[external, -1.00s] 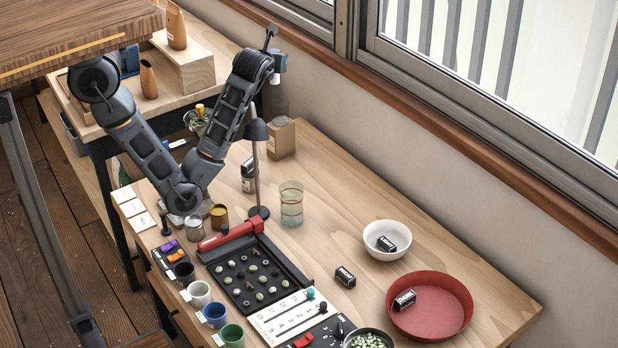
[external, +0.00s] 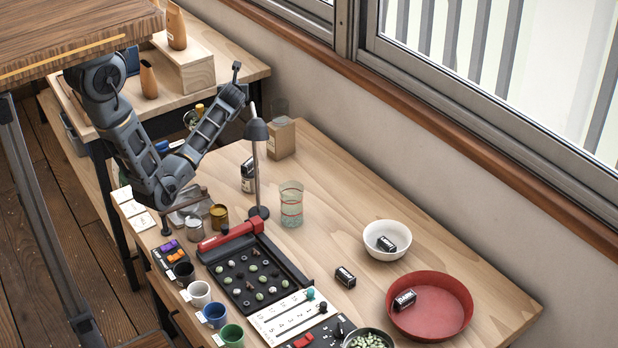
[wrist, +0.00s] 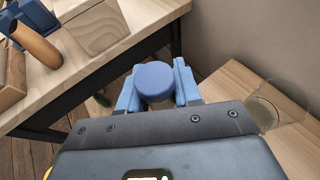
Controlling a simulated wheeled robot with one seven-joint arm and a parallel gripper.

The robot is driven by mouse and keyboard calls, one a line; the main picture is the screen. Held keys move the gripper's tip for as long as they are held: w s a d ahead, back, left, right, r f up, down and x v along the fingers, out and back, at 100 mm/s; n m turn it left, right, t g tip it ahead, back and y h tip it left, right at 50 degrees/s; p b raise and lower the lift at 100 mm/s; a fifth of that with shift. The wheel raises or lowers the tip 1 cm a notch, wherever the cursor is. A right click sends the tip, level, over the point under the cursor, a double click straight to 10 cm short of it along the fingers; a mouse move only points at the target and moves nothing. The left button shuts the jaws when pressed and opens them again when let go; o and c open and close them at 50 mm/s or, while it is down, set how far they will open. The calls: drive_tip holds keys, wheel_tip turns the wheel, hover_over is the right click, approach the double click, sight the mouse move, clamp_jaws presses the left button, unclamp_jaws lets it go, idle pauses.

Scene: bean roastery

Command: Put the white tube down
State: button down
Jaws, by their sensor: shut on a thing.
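My gripper (wrist: 158,88) is shut in the wrist view, its blue fingers on either side of a round blue top. This top appears to be the cap end of the white tube (wrist: 154,79); no white part shows, as its body is hidden below the cap. In the external view my arm's raised end is near the gap between the two tables, and the fingers and tube cannot be made out there. The wrist view shows floor and table edges beyond the held thing.
The side table (external: 245,73) holds wooden vases (external: 149,80) and a wooden block. On the main table (external: 345,215) stand a lamp (external: 256,132), a brown box (external: 281,139), a striped glass (external: 291,204) and bowls. Bare wood lies right of the glass.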

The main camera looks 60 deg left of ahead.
wheel_tip(320, 180, down, 18)
drive_tip(key=shift+a+f, duration=0.15)
drive_tip(key=shift+f, duration=0.05)
idle(0.4)
drive_tip(key=shift+s+f, duration=0.1)
drive_tip(key=shift+f, duration=0.05)
drive_tip(key=c, duration=0.8)
unclamp_jaws()
drive_tip(key=shift+r, duration=0.25)
drive_tip(key=v, duration=1.2)
